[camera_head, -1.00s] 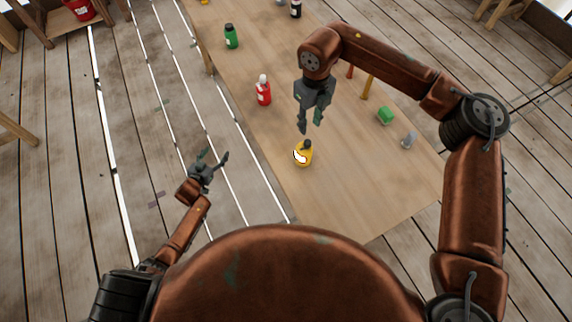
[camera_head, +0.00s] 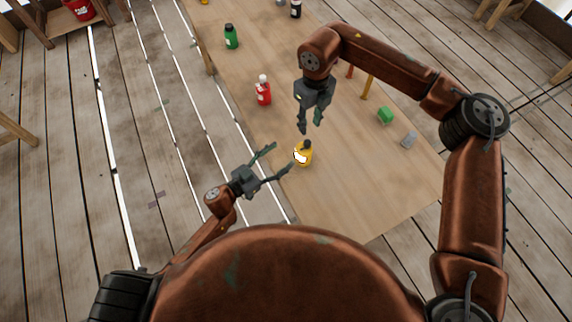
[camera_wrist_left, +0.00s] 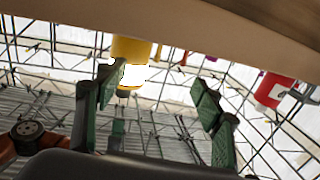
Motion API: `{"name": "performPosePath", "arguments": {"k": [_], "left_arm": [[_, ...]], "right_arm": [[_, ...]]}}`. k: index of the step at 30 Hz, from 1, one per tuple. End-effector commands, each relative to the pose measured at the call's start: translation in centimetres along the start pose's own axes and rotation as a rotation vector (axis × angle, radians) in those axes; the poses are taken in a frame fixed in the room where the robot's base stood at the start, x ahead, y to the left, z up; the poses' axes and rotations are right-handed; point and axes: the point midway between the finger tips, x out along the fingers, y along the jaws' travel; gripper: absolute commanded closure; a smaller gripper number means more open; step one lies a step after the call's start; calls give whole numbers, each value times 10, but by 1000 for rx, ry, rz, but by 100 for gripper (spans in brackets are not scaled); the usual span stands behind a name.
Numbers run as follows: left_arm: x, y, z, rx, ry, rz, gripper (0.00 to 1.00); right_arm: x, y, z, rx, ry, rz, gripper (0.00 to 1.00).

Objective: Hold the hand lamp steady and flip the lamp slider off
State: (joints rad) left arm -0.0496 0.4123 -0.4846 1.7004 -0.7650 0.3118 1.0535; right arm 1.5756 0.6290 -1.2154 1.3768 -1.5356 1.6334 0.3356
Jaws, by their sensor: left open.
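The hand lamp (camera_head: 305,157) is a small yellow body with a dark top and a bright white lit face. It stands upright on the table near its left edge. My left gripper (camera_head: 282,156) is open and empty, just left of the lamp, its fingers pointing towards it. In the left wrist view, which looks upside down, the lamp (camera_wrist_left: 130,50) shows beyond the left-hand finger of the open gripper (camera_wrist_left: 158,86). My right gripper (camera_head: 311,127) points down above and behind the lamp, its fingers apart with nothing between them. The slider is too small to make out.
The wooden table (camera_head: 350,195) is bare in front of the lamp. A red bottle (camera_head: 264,94) and a green bottle (camera_head: 231,38) stand farther along the left edge.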

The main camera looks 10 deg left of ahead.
Motion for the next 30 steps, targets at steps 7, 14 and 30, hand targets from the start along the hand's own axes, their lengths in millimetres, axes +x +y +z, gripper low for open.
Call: {"name": "performPosePath", "arguments": {"k": [7, 14, 30], "left_arm": [[-2, 42, -3, -3, 8, 45, 38], [26, 45, -4, -3, 9, 47, 38], [74, 47, -3, -3, 7, 46, 38]], "right_arm": [[0, 0, 0, 0, 0, 0, 71], [0, 0, 0, 0, 0, 0, 71], [0, 0, 0, 0, 0, 0, 71]]}}
